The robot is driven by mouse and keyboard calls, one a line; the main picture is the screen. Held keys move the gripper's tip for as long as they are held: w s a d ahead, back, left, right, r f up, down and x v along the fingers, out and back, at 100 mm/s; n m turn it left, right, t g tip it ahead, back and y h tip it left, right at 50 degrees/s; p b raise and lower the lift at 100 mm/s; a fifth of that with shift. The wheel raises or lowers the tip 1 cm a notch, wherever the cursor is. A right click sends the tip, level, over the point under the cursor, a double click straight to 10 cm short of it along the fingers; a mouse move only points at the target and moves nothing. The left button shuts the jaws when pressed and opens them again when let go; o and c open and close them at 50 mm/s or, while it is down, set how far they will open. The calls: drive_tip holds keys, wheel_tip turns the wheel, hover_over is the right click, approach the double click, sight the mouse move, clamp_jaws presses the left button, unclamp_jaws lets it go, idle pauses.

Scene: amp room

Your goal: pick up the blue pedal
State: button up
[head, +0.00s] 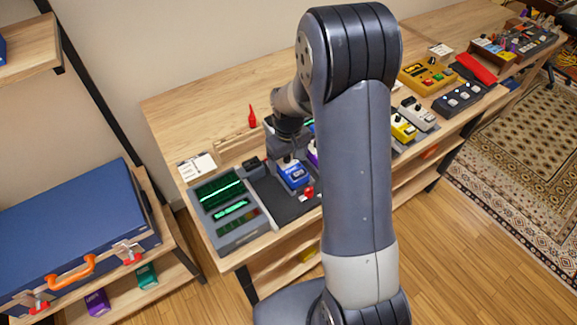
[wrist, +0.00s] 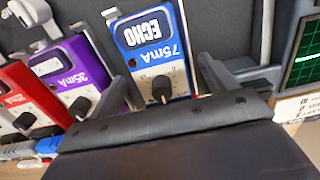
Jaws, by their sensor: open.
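The blue pedal (head: 293,173) sits on a dark mat on the bench, below my gripper (head: 287,143) in the head view. My gripper (wrist: 165,82) is open there, with one finger to each side of the pedal's near part. The left finger lies close to the gap between the blue pedal and a purple pedal. I cannot tell whether either finger touches the pedal.
A purple pedal (wrist: 72,72) and a red pedal (wrist: 22,100) stand left of it in the wrist view. A device with green screens (head: 222,192) is beside the mat. A small red bottle (head: 252,117) stands behind. More pedals, including a yellow one (head: 403,129), line the bench rightward.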

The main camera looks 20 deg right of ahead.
drive_tip(key=c, duration=1.4)
